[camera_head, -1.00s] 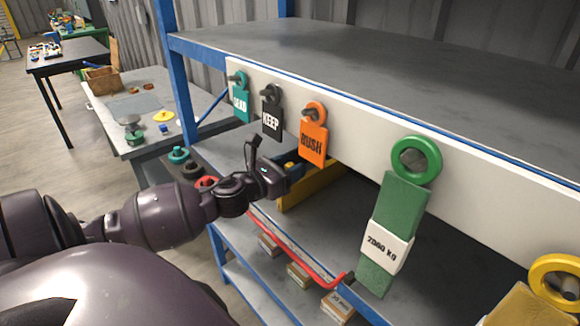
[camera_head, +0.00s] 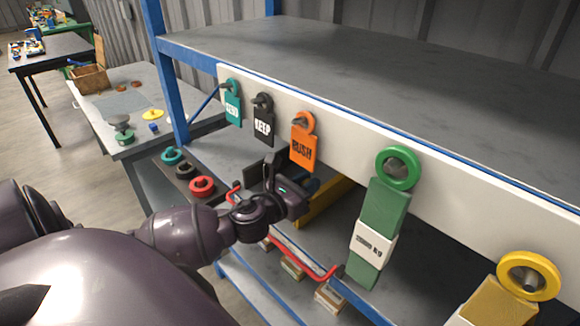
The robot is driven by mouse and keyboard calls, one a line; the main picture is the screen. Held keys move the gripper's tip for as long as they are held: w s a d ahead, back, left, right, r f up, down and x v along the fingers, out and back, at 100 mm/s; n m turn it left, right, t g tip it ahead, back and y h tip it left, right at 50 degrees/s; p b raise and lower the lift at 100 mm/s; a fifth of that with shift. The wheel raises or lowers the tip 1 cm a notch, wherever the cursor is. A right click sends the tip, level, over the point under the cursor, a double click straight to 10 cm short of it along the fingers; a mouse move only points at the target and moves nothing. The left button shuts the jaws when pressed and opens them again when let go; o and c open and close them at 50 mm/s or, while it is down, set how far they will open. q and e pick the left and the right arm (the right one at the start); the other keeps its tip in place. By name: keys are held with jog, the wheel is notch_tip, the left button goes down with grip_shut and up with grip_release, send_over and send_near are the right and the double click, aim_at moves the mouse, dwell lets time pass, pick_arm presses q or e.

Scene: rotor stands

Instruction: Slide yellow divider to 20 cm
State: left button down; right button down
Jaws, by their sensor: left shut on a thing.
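The yellow divider (camera_head: 328,203) stands on the middle shelf under the white tag rail, partly hidden behind my left gripper and the orange tag. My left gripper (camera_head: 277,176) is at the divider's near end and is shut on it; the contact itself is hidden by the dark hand. A red bar (camera_head: 303,262) runs along the shelf's front edge below the hand. No readable 20 cm mark shows. My right gripper is not in view.
Teal, black and orange tags (camera_head: 303,143), a green 2000 kg tag (camera_head: 380,225) and a yellow tag (camera_head: 497,305) hang from the white rail (camera_head: 450,180). Coloured rings (camera_head: 202,186) lie left of the hand. Small boxes (camera_head: 330,297) sit below.

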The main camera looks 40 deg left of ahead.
pick_arm(q)
jog(key=shift+d, duration=0.7)
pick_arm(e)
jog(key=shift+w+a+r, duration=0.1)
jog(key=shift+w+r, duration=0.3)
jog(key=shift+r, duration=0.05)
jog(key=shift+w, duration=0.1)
pick_arm(q)
jog(key=c, duration=1)
grip_release()
jog(key=shift+s, duration=0.1)
jog(key=s+a+b, duration=0.1)
jog(key=s, duration=0.9)
jog(key=shift+s, duration=0.35)
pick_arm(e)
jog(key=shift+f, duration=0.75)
